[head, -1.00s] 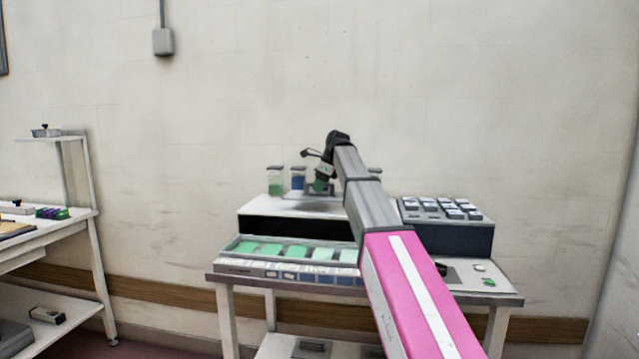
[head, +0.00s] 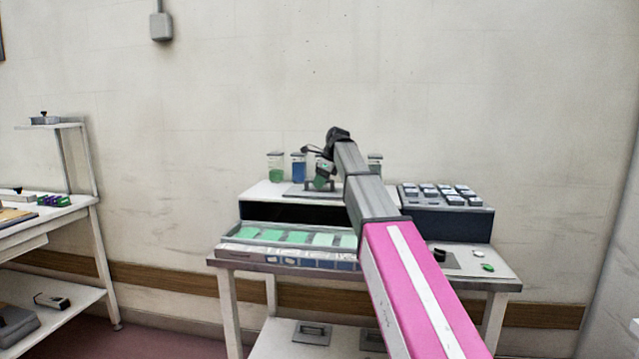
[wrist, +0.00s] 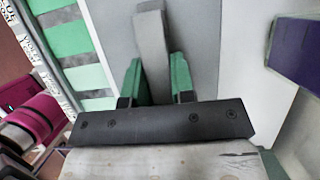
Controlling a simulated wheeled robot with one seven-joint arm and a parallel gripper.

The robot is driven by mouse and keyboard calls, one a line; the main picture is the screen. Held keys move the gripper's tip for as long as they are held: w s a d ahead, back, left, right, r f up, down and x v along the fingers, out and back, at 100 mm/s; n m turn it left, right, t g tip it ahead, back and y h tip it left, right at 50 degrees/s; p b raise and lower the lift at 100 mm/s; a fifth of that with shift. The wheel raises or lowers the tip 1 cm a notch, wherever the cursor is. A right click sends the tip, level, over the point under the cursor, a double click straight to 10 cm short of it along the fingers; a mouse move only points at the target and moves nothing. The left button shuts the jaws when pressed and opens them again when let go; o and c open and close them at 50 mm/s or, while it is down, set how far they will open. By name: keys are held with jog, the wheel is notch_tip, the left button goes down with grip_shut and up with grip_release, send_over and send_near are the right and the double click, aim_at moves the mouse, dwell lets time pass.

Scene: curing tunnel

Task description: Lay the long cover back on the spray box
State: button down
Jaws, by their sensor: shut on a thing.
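My gripper (head: 321,182) is above the white top of a low box with a dark front opening. In the wrist view its green fingertips (wrist: 154,82) are shut on the upright grey handle (wrist: 151,40) of a flat grey plate, which I take for the long cover (wrist: 113,32). In the head view the cover (head: 297,191) shows as a grey strip at the white top; I cannot tell whether it touches. The open long tray with green panels (head: 245,232), perhaps the spray box, lies in front of the white box. My arm hides its right end.
Jars with green (head: 276,170) and blue (head: 298,170) contents stand behind the cover. A dark block with several small pieces (head: 445,200) stands to the right. Small items lie on the table's right end (head: 500,262). A white bench (head: 75,208) stands left, across a gap.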

jog(key=shift+f, duration=0.25)
jog(key=c, duration=0.9)
grip_release()
jog(key=v, duration=1)
jog(key=shift+d+r, duration=0.1)
jog(key=shift+r, duration=0.3)
jog(key=shift+s, duration=0.1)
